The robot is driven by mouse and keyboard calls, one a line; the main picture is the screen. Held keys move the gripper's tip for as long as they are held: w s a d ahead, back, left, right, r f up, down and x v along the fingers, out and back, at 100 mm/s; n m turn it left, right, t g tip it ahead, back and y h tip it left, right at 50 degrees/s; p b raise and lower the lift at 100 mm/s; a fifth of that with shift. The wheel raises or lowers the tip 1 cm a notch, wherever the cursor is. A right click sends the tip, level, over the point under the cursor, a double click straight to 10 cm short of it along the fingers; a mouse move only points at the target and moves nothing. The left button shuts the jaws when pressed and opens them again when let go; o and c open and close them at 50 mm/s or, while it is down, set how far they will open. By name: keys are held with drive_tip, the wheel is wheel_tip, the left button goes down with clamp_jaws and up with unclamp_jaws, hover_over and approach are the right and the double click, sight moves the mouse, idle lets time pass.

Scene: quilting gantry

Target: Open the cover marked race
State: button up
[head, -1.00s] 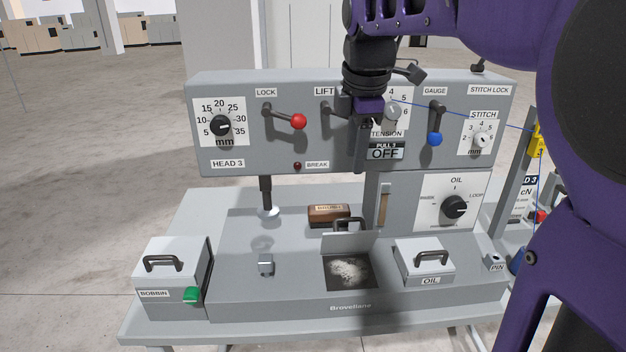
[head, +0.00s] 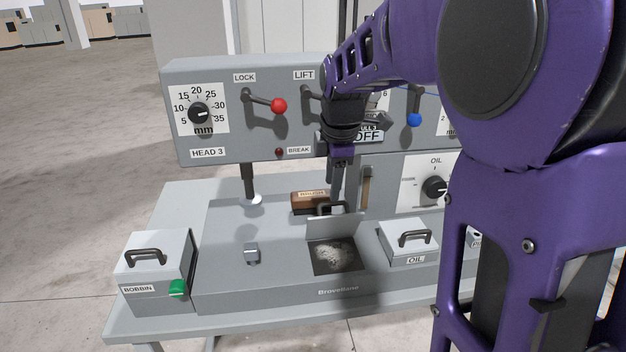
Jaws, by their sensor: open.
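A light grey cover (head: 330,227) stands tilted up at the back edge of a square opening (head: 334,257) in the machine bed. White fluff lies in the dark opening. The cover's dark handle (head: 321,209) shows just above its top edge, on the far side. No race label can be read on it from here. My gripper (head: 337,202) points down from above, with its fingertips at or just behind the raised cover, close to the handle. The jaws look empty, but the cover partly hides the tips, and I cannot tell whether they touch the handle.
The bobbin box (head: 150,270) stands at the left and the oil cover (head: 408,241) at the right, both shut. A brown block (head: 310,202) lies behind the raised cover. The panel with the red lever (head: 279,106) stands close behind my wrist.

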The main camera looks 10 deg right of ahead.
sight(332, 219)
drive_tip(key=shift+x, duration=2.15)
drive_tip(key=shift+c, duration=0.2)
clamp_jaws()
